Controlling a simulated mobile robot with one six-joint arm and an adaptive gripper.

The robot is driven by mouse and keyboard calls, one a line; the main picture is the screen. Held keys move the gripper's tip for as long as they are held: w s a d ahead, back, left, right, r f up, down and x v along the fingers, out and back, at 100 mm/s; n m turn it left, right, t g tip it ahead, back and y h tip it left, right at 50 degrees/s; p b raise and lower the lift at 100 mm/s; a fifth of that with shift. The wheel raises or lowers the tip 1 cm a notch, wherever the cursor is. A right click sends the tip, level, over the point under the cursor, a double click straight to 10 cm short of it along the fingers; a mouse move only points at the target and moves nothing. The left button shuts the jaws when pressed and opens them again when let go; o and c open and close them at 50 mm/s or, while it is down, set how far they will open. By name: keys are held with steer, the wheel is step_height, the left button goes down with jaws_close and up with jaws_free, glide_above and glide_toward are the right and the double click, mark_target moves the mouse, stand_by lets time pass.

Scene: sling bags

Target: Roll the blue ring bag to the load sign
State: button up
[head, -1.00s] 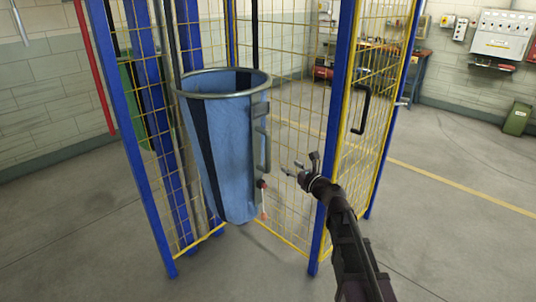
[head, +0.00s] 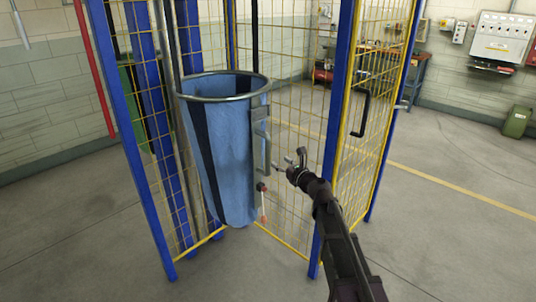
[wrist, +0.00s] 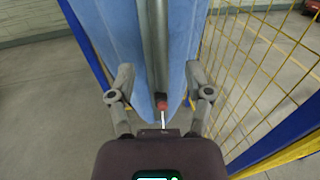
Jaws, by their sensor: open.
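The blue ring bag (head: 230,150) hangs from a grey metal ring (head: 222,97) inside a cage frame. It has a dark vertical stripe and a grey bracket with a handle (head: 262,150) on its right side. A red knob (head: 262,187) sits on a thin rod below the bracket. My gripper (head: 284,170) is just right of the bracket, apart from it in the head view. In the wrist view my open fingers (wrist: 160,88) are on either side of the grey vertical bar (wrist: 155,50), with the blue bag behind. I cannot tell whether they touch it. No load sign is recognisable.
Blue posts (head: 338,130) and yellow wire mesh panels (head: 300,110) surround the bag, with a mesh door (head: 382,130) with a black handle at right. A green bin (head: 517,121) stands far right. The floor (head: 450,230) right of the cage is clear.

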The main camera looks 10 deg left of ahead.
steer(key=x, duration=0.8)
steer(key=shift+w+a, duration=0.1)
jaws_close()
